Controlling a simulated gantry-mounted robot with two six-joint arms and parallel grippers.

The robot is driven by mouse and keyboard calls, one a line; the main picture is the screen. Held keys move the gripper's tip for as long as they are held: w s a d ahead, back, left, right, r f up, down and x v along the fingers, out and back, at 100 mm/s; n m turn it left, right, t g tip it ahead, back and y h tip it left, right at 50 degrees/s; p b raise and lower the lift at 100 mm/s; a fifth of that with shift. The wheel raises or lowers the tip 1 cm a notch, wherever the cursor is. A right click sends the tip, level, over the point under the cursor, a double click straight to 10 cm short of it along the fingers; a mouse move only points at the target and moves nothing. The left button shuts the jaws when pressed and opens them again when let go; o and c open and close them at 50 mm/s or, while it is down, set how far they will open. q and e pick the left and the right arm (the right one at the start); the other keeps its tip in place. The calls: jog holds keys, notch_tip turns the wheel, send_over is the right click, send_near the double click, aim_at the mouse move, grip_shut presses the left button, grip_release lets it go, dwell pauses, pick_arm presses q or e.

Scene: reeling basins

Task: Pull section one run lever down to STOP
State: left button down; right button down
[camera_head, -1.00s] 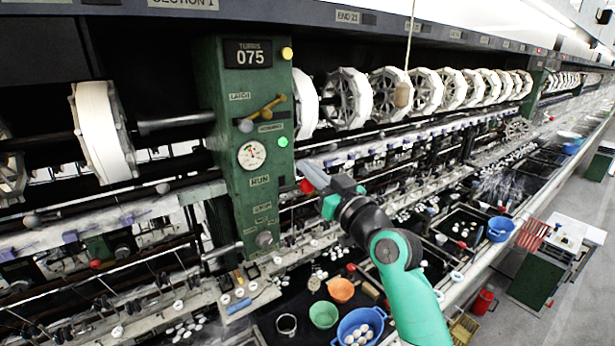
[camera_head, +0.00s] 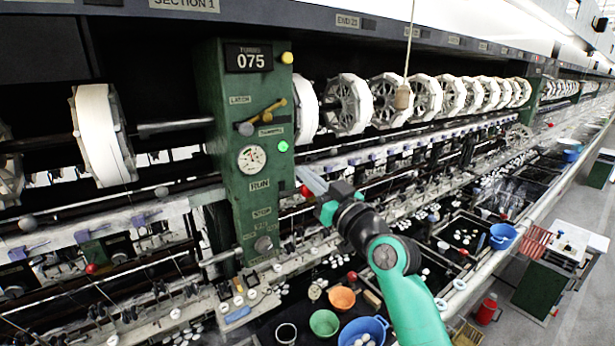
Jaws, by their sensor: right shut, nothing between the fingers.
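The green section post (camera_head: 228,130) stands left of centre, with a RUN label (camera_head: 260,185) above a STOP label (camera_head: 262,212). A red knob (camera_head: 305,191), which looks like the run lever's end, shows at the post's right side at about RUN height. The lever's shaft is too small or hidden to make out. My right gripper (camera_head: 305,175) is shut and empty. Its fingertips point left toward the post, just above the knob in the picture; I cannot tell whether they touch it. My left gripper is not in view.
A brass latch handle (camera_head: 268,112) and a dial (camera_head: 252,158) are higher on the post. White reels (camera_head: 350,103) line the machine behind. A wooden toggle hangs on a cord (camera_head: 403,97).

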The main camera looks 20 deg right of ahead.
jog(key=shift+s+d+f+b, duration=0.1)
jog(key=shift+s+f+b, duration=0.1)
jog(key=shift+f+b, duration=0.35)
jog(key=shift+s+f+b, duration=0.2)
jog(key=shift+f+b, duration=0.05)
jog(key=shift+f, duration=0.45)
jog(key=shift+s+d+f+b, duration=0.1)
jog(key=shift+s+f+b, duration=0.1)
jog(key=shift+f+b, duration=0.35)
jog(key=shift+f, duration=0.15)
notch_tip(320, 180, down, 3)
jog(key=b, duration=0.3)
jog(key=shift+f, duration=0.15)
jog(key=p, duration=0.3)
send_near(311, 195)
jog(key=s+d+f, duration=0.2)
jog(key=s+f, duration=0.1)
jog(key=s, duration=0.3)
jog(key=shift+w+a+f, duration=0.1)
jog(key=shift+w+f, duration=0.1)
jog(key=shift+w, duration=0.05)
jog(key=shift+r, duration=0.1)
